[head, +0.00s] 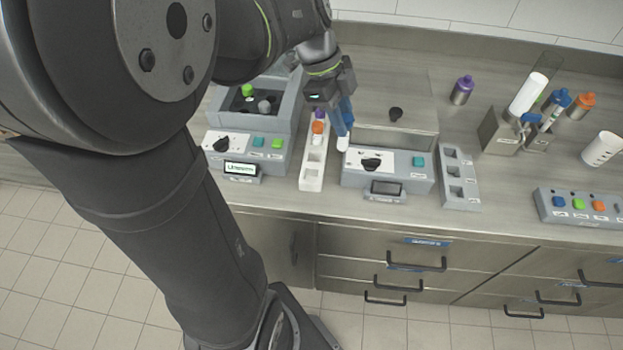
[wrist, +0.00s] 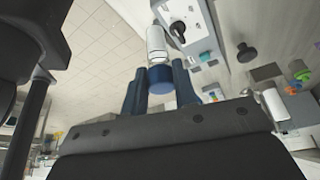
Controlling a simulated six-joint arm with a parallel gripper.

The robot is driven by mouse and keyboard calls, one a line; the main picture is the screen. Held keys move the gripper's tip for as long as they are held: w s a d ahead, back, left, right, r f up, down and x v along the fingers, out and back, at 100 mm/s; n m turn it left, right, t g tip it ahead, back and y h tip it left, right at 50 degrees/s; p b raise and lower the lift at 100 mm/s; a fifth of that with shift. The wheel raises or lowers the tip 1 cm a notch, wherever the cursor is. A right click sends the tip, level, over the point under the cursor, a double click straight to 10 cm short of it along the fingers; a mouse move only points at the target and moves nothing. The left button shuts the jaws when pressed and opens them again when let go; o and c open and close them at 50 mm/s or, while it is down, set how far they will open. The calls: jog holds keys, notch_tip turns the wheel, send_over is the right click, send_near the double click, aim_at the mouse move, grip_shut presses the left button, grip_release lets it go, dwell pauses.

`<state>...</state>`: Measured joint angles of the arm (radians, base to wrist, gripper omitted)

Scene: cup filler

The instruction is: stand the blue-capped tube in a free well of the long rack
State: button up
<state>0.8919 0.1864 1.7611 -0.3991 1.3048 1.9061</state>
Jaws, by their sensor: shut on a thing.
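My gripper (head: 344,120) has its blue fingers shut on the blue-capped tube. In the wrist view, the blue cap (wrist: 160,77) sits between the fingers and the white tube body (wrist: 156,42) points away from them. In the head view, only the tube's white lower part (head: 343,143) shows below the fingers, seemingly upright. It appears just right of the long white rack (head: 312,184); its exact height is unclear. The rack holds an orange-capped tube (head: 318,127) and a purple-capped tube (head: 320,114) towards its back. Its front wells look empty.
A grey machine (head: 350,180) with a dial stands right of the long rack, and another machine (head: 275,160) stands left of it. A short grey rack (head: 460,200) with empty wells stands further right. A purple-capped bottle (head: 462,92) and white beaker (head: 601,148) stand apart.

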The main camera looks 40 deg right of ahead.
jog(key=s+a+f+m+y, duration=0.1)
jog(key=s+a+f+m, duration=0.2)
jog(key=s, duration=0.4)
jog(key=shift+m+y, duration=0.3)
jog(key=shift+m, duration=0.3)
jog(key=shift+w+a+f, duration=0.3)
jog(key=shift+w+f, duration=1.35)
jog(key=shift+w, duration=0.2)
jog(key=shift+w+a+f, duration=0.35)
jog(key=shift+w+f, duration=1.25)
jog(key=shift+w, duration=0.3)
jog(key=shift+w+a+f, duration=0.3)
jog(key=shift+w+f, duration=1.35)
jog(key=shift+w, duration=0.2)
jog(key=shift+f, duration=0.2)
jog(key=o, duration=1)
jog(key=shift+r, duration=0.1)
jog(key=v, duration=1.2)
jog(key=shift+w, duration=0.15)
